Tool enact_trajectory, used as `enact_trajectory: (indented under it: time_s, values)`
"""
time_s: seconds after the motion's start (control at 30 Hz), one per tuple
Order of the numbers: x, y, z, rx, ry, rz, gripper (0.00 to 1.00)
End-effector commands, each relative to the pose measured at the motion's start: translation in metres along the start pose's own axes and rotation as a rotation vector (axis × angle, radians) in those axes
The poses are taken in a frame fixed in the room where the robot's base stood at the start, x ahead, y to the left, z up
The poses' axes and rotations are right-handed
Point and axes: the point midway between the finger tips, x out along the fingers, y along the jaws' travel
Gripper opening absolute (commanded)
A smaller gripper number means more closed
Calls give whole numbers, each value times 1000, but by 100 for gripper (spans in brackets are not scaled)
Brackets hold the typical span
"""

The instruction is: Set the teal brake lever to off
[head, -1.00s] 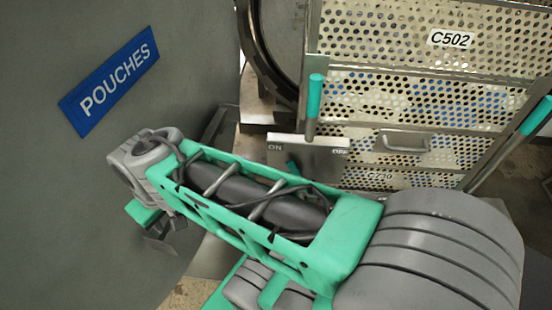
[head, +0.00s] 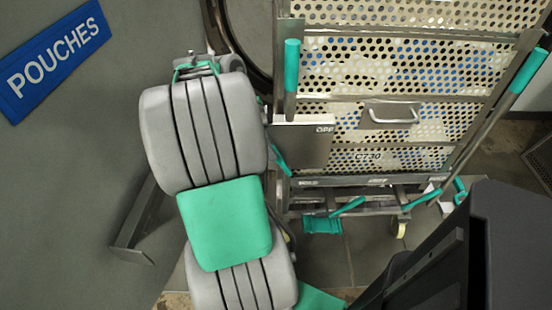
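The teal brake lever (head: 281,159) shows partly at the lower left edge of a grey label plate (head: 303,143) on the cart. Its grip slants down to the right, and its upper end is hidden behind my arm. The plate reads OFF at its upper right; its left part, where ON was seen earlier, is covered by my arm. The lever sits left of the OFF mark. My grey and teal arm stands upright just left of the plate. My gripper is hidden behind the arm links, so its fingers and any contact with the lever cannot be seen.
The perforated metal cart (head: 420,60) has teal push-handle grips (head: 291,66) on both sides and teal pedals (head: 347,207) near the floor. A grey wall with a blue POUCHES sign (head: 53,58) closes off the left. Clear floor (head: 365,262) lies in front of the cart.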

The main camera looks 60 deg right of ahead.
Motion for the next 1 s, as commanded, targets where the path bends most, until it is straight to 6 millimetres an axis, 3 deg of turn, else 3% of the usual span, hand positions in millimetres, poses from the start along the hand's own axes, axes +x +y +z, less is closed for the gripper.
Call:
enact_trajectory:
  time_s: [0.03, 0.2, 0.53, 1.0]
  values:
    - [14, 1, 0, 0, 1, 2, 36]
    - [38, 0, 0, -3, 0, 1, 36]
    - [43, 0, 1, -5, -1, -2, 36]
    - [43, 0, 1, -6, -1, -2, 0]
